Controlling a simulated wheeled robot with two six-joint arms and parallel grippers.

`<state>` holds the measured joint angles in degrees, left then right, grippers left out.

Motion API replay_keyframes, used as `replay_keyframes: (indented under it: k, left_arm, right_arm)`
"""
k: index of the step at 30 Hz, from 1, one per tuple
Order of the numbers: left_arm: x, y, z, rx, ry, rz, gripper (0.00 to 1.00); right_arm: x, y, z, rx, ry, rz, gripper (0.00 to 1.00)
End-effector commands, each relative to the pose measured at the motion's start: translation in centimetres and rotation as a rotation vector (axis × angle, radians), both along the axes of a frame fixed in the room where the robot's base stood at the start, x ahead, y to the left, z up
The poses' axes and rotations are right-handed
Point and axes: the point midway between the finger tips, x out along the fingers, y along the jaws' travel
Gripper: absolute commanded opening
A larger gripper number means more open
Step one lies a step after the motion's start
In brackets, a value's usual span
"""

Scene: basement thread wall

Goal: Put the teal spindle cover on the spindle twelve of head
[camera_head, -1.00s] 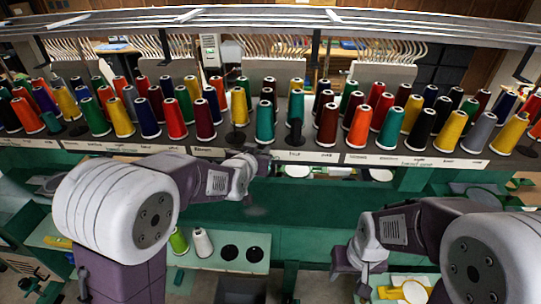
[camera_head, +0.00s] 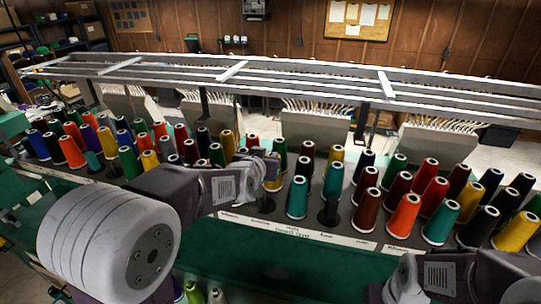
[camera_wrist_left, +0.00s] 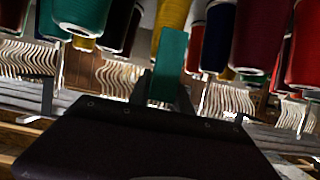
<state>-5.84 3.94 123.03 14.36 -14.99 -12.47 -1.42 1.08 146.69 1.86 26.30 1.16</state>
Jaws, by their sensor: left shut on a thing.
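My left gripper (camera_head: 268,163) is at cone height in front of a yellow cone, over the front of the thread rack. In the left wrist view its two fingers (camera_wrist_left: 164,86) are shut on the teal spindle cover (camera_wrist_left: 167,62), a narrow flat-sided teal piece that stands out from between them. In the head view the gripper hides the cover. A dark bare spindle base (camera_head: 265,205) shows just below the gripper. Another dark spindle (camera_head: 328,212) stands to the right, in front of a teal cone. I cannot read the spindle numbers. My right gripper's fingers are out of view.
Rows of coloured cones crowd the rack; a teal cone (camera_head: 297,197) is close to the right of my left gripper and a yellow cone (camera_head: 272,183) is behind it. A metal overhead rail (camera_head: 300,80) runs behind and above. Paper labels (camera_head: 290,231) line the front edge.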

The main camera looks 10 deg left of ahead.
Motion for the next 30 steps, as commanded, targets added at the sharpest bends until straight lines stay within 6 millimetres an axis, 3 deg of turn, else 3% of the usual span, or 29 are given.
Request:
replay_keyframes:
  k: [13,21,30]
  left_arm:
    - [0.0,0.0,-5.7,-0.001,0.004,-0.001,0.00]
    - [0.0,-0.1,-9.1,-0.002,0.003,-0.001,0.00]
    - [0.0,0.0,-9.8,-0.002,0.003,-0.001,0.00]
  right_arm:
    - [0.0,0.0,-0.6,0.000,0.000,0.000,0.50]
    - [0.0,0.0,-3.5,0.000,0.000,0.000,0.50]
    - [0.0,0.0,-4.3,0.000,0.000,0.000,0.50]
